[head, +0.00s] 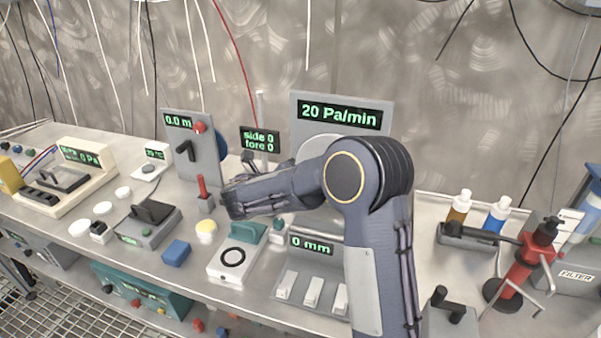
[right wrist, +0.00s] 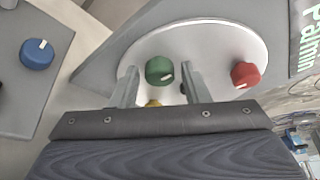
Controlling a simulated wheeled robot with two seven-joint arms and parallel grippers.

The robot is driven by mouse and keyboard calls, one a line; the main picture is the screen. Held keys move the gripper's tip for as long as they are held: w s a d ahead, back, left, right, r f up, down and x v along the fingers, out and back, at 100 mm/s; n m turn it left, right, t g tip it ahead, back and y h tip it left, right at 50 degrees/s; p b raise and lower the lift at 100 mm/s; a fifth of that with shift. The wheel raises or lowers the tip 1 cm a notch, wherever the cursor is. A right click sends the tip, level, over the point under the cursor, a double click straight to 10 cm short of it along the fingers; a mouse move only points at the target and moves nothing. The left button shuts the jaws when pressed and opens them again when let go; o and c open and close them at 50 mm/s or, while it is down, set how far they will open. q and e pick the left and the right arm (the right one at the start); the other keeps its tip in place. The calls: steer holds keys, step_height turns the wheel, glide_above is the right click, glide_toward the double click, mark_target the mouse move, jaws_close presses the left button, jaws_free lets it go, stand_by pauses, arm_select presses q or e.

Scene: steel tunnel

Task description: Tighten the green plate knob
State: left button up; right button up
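The green plate knob (right wrist: 159,70) sits on a round white plate (right wrist: 215,45) and has a pale mark on its upper edge. In the right wrist view my right gripper (right wrist: 158,78) has its two fingers apart, one on each side of the green knob. I see gaps between the fingers and the knob. In the head view my right arm hides the knobs, and only the upper part of the white plate (head: 318,141) shows, below the "20 Pa/min" display (head: 339,114). I cannot make out the right fingertips there. My left gripper is not in view.
A red knob (right wrist: 245,74) sits on the plate to the right of the green one, and a yellow knob (right wrist: 153,103) shows partly below it. A blue knob (right wrist: 37,53) is on a separate grey panel at left. The bench holds several other devices.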

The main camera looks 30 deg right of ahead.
steer(key=c, duration=0.7)
steer(key=shift+r, duration=0.1)
steer(key=shift+s+d+m+t+y, duration=0.1)
steer(key=shift+m+t+y, duration=0.45)
steer(key=shift+m, duration=0.65)
steer(key=shift+s+m+t+y, duration=0.1)
steer(key=shift+m+t+y, duration=0.15)
steer(key=shift+m+y, duration=0.75)
steer(key=shift+m+h, duration=0.25)
steer(key=shift+m, duration=0.05)
steer(key=o, duration=0.9)
steer(key=shift+o, duration=0.2)
